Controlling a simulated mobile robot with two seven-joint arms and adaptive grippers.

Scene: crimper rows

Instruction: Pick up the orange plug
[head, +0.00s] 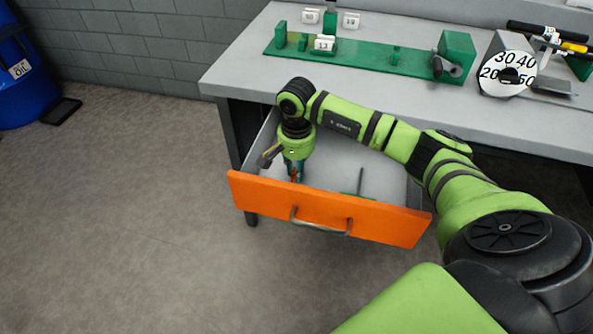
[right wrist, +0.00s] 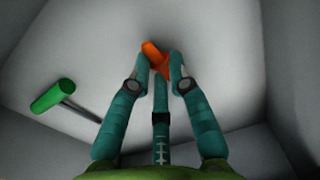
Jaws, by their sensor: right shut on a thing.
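The orange plug (right wrist: 157,58) shows in the right wrist view, near the drawer's floor, between the teal fingers of my right gripper (right wrist: 160,75). The fingers are shut on it and hide part of it. In the head view my right gripper (head: 294,172) reaches down into the open drawer, close behind its orange front. Only a small bit of orange-red shows at its fingers there. I cannot tell whether the plug still touches the drawer floor. My left gripper is not in view.
The open drawer (head: 330,209) has an orange front with a metal handle. A green-handled tool (right wrist: 52,96) lies in it, left of the gripper in the wrist view. The grey bench (head: 240,75) above carries a green fixture (head: 345,57) and a white numbered dial (head: 507,74).

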